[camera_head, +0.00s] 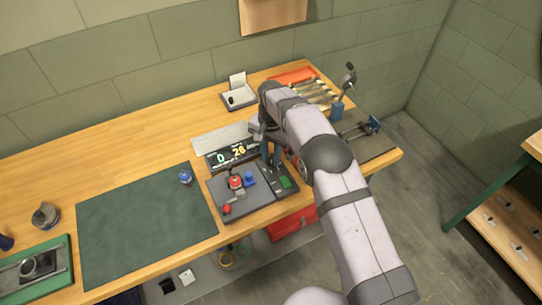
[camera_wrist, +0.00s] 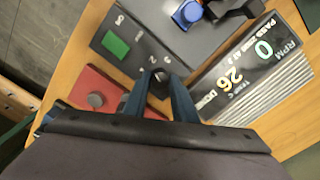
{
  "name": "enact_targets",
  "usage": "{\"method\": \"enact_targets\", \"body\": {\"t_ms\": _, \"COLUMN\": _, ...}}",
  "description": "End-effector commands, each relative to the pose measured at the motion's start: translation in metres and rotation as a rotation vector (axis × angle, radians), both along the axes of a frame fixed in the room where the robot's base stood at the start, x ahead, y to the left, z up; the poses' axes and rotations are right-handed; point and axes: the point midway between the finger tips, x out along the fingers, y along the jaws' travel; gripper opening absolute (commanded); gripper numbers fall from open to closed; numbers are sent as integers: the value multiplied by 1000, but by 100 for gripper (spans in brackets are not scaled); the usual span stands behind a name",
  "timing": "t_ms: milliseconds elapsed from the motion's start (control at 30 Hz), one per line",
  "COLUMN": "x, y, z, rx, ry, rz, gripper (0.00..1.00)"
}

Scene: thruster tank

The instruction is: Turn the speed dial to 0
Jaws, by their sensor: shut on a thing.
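The speed dial (camera_wrist: 160,82) is a dark round knob on a grey control panel in the wrist view, with pale digits on the panel around it. My gripper (camera_wrist: 160,92) has its two blue fingers on either side of the dial and is shut on it. The head view shows my gripper (camera_head: 271,160) over the control panel (camera_head: 284,195); the dial is hidden there behind the fingers and arm. The display (camera_wrist: 248,66) shows 0 under RPM and 26 for temperature. The dial's pointer cannot be made out clearly.
A green button (camera_wrist: 115,45) sits on the panel near the dial. A dark plate with a red-topped device (camera_head: 236,182) and a blue part (camera_head: 250,179) lies left of my gripper. A red box (camera_head: 293,222) is below the bench edge. The green mat (camera_head: 145,230) is mostly clear.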

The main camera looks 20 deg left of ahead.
Motion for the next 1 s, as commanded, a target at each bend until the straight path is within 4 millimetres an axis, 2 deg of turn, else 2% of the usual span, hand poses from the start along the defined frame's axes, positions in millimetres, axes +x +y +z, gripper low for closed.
{"method": "enact_targets", "body": {"t_ms": 1000, "x": 1, "y": 1, "z": 1, "rx": 1, "ry": -1, "rz": 918, "gripper": 2}}
